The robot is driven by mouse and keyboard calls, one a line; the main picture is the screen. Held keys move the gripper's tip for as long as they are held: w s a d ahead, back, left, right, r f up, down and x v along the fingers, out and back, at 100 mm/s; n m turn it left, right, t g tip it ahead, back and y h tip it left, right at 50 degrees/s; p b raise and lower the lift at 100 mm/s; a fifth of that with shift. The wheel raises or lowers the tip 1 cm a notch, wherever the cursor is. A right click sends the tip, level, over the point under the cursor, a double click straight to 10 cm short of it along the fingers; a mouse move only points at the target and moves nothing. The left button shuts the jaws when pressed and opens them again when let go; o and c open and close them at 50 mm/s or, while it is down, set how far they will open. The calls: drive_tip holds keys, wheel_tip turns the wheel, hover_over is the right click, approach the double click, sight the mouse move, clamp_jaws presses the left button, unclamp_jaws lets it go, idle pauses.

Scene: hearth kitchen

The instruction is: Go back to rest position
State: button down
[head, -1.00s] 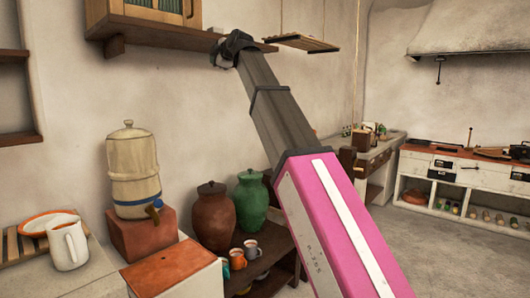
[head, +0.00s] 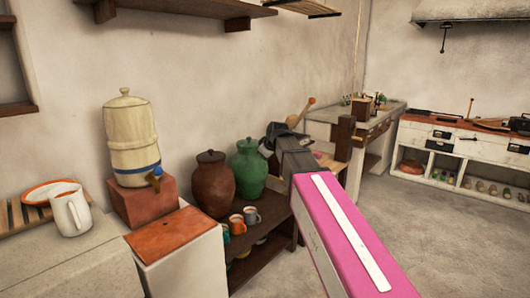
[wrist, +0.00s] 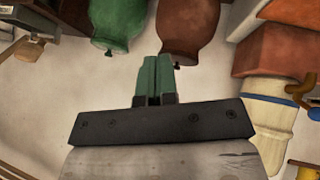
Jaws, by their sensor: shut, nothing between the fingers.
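My gripper (wrist: 156,62) shows in the wrist view with its two green fingers side by side, shut and empty. In the head view my pink and grey arm reaches in from the lower right, and its dark end is beside the green jar (head: 248,170). The fingers cannot be made out there. In the wrist view, where the room looks upside down, the green jar (wrist: 118,22) and the brown jar (wrist: 188,30) lie beyond the fingertips. I cannot tell the exact gap to them.
The brown jar (head: 212,185) and several mugs (head: 237,224) stand by the dark wooden shelf. A cream water dispenser (head: 130,140) sits on a red block at the left, near a white mug (head: 70,214). A wall shelf (head: 180,12) hangs above. The floor (head: 460,235) at right is clear.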

drive_tip(key=s+d+f+m+g+h, duration=0.1)
drive_tip(key=s+d+f+m+g, duration=0.1)
drive_tip(key=s+d+f, duration=0.4)
drive_tip(key=s+d+f+m+g+h, duration=0.1)
drive_tip(key=s+d+f+m, duration=0.4)
drive_tip(key=s+f, duration=0.6)
drive_tip(key=s+d+f+m+g+h, duration=0.1)
drive_tip(key=s+d+f+m+g, duration=0.3)
drive_tip(key=f, duration=1.2)
drive_tip(key=s+d, duration=0.4)
drive_tip(key=s, duration=0.1)
drive_tip(key=shift+f, duration=0.3)
